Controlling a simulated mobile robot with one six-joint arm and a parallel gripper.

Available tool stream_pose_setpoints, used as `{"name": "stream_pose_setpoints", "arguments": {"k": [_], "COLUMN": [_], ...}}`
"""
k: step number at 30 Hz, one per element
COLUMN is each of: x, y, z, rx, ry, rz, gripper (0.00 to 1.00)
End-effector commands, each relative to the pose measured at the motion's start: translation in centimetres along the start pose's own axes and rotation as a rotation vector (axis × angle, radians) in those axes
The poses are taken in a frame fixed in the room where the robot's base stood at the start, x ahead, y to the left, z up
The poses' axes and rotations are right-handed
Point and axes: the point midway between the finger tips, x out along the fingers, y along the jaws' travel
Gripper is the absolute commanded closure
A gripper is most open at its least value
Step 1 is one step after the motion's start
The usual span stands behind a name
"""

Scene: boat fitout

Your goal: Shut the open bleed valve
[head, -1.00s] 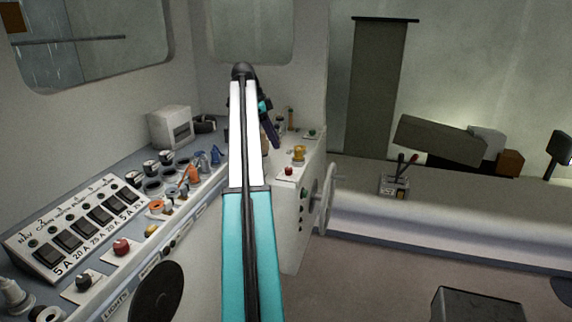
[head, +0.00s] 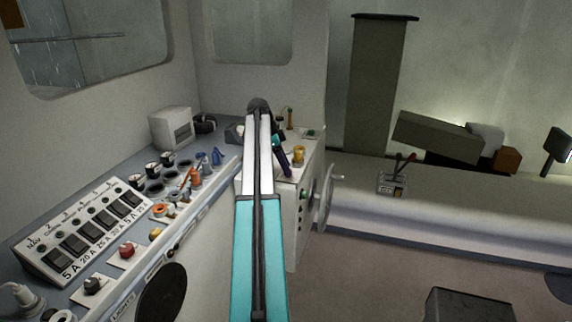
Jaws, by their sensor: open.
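My arm reaches away from the camera along the right side of the console, and its dark end piece with my gripper (head: 286,172) hangs down over the far console corner. The jaws are small and partly hidden, but look open and hold nothing. A yellow fitting (head: 298,155) stands just right of it; I cannot tell whether they touch. Blue fittings (head: 217,157) and orange-handled fittings (head: 187,179) stand in a group on the console left of my arm. I cannot tell which one is the bleed valve. My arm hides part of the console top.
A sloped switch panel (head: 88,230) and a red knob (head: 127,250) are at the near left. A white box (head: 171,127) stands against the wall. A handwheel (head: 326,200) sticks out from the console's right side. The floor to the right has free room.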

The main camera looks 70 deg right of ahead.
Motion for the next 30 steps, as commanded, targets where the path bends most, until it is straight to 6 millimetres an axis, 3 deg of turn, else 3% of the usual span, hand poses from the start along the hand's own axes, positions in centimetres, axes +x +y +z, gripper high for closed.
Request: {"name": "stream_pose_setpoints", "arguments": {"k": [14, 22, 30], "x": [0.93, 0.89, 0.9], "y": [0.0, 0.0, -0.04], "z": [0.11, 0.15, 0.19], "rx": [-0.001, -0.001, -0.016], "ry": [0.0, 0.0, 0.001], "rz": [0.0, 0.0, -0.01], "gripper": [0.58, 0.99, 0.99]}}
